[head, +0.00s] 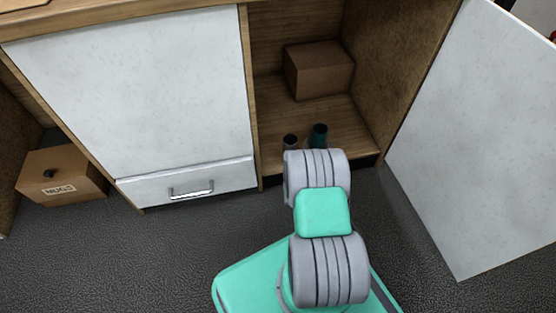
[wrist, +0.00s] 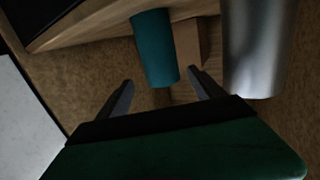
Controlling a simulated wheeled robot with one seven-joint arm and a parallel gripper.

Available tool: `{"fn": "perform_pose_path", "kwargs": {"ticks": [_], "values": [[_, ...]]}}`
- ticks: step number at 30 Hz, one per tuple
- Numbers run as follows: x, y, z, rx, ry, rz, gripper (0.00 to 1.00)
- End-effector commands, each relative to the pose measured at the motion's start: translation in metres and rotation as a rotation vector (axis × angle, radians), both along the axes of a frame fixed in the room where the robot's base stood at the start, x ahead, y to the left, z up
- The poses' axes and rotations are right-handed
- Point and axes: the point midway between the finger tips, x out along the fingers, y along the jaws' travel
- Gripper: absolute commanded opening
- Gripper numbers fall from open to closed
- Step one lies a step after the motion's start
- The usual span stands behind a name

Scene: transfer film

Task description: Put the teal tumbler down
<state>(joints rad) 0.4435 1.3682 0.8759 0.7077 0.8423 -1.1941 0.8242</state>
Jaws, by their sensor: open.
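The teal tumbler (head: 319,135) stands on the wooden floor of the open cabinet in the head view, just beyond my arm. In the wrist view the teal tumbler (wrist: 155,48) is ahead of my gripper (wrist: 161,86), roughly in line with the gap between the fingers. The fingers are apart with nothing seen held between them. In the head view my gripper is hidden behind my arm. The tumbler's lower part in the head view is partly hidden by my arm.
A dark-topped tumbler (head: 290,141) stands left of the teal one; a silver metallic tumbler (wrist: 254,45) is close on the right in the wrist view. A brown box (head: 319,69) sits deeper in the cabinet. The open white door (head: 478,140) bounds the right.

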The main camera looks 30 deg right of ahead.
Motion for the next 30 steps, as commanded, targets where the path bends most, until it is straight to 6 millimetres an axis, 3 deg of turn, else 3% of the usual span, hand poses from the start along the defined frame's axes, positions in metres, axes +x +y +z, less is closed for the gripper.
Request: {"fn": "perform_pose_path", "kwargs": {"ticks": [1, 4, 8, 10, 14, 20, 24, 27, 30], "values": [[0.016, -0.004, 0.016, 0.028, 0.028, -0.025, 0.77], [0.030, -0.001, 0.034, 0.119, 0.145, -0.085, 0.77], [0.028, 0.021, 0.058, 0.233, 0.313, -0.127, 0.77], [0.018, 0.044, 0.074, 0.301, 0.421, -0.136, 0.77], [-0.028, 0.110, 0.113, 0.437, 0.671, -0.110, 0.77], [-0.062, 0.223, 0.226, 0.565, 0.910, 0.100, 0.77], [-0.114, 0.302, 0.301, 0.573, 1.068, 0.335, 0.77], [-0.159, 0.341, 0.334, 0.539, 1.168, 0.488, 0.77], [-0.192, 0.362, 0.350, 0.507, 1.237, 0.584, 0.77]]}}
